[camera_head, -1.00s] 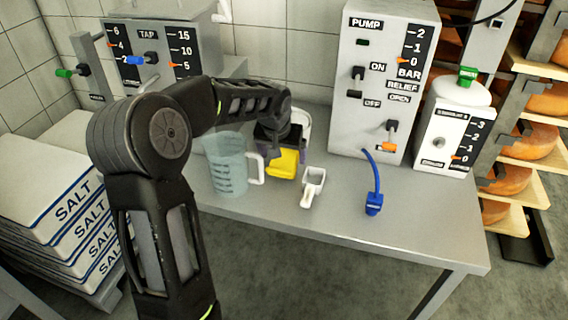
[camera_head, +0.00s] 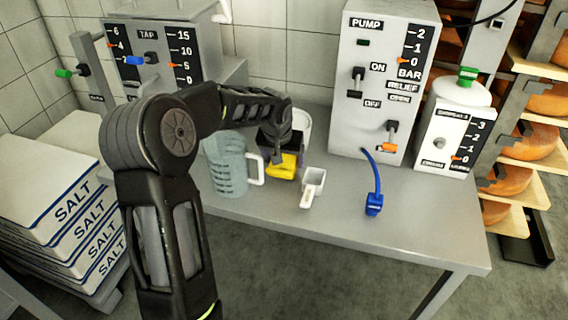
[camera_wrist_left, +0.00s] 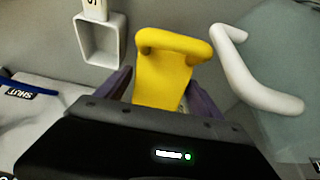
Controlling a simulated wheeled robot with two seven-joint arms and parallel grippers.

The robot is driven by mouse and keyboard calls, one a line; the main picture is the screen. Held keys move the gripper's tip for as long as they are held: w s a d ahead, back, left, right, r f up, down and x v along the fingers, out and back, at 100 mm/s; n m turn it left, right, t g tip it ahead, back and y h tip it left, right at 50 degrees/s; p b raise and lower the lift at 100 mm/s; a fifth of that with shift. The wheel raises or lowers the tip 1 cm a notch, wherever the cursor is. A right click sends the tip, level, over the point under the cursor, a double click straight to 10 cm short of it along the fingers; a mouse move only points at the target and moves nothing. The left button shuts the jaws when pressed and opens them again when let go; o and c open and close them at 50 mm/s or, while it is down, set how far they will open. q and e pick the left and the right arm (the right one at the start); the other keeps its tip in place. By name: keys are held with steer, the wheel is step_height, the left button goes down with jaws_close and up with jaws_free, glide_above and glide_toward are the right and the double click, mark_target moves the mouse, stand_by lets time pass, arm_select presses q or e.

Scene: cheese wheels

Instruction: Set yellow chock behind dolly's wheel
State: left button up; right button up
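The yellow chock (camera_head: 282,168) lies on the grey bench, between the measuring jug and the white scoop. In the left wrist view the chock (camera_wrist_left: 163,75) stands out large between the two purple fingers. My left gripper (camera_head: 283,150) reaches down over it from above. The fingers of the gripper (camera_wrist_left: 158,85) are spread on either side of the chock, very close to it, and I see no clear grip on it. The lower part of the chock is hidden by the gripper body. My right gripper is not in view. I cannot make out a dolly wheel.
A clear jug (camera_head: 228,165) stands close to the left of the gripper, its white handle beside the chock. A white scoop (camera_head: 312,188) lies on the right. The pump box (camera_head: 385,75) and a blue hose plug (camera_head: 374,203) are farther right. Salt sacks (camera_head: 60,215) are stacked at left.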

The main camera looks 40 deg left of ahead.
mark_target(284, 157)
arm_select(q)
jaws_close()
step_height(284, 157, up, 10)
steer(key=shift+r+p, duration=0.1)
steer(key=shift+p, duration=0.65)
stand_by(0.4)
stand_by(0.5)
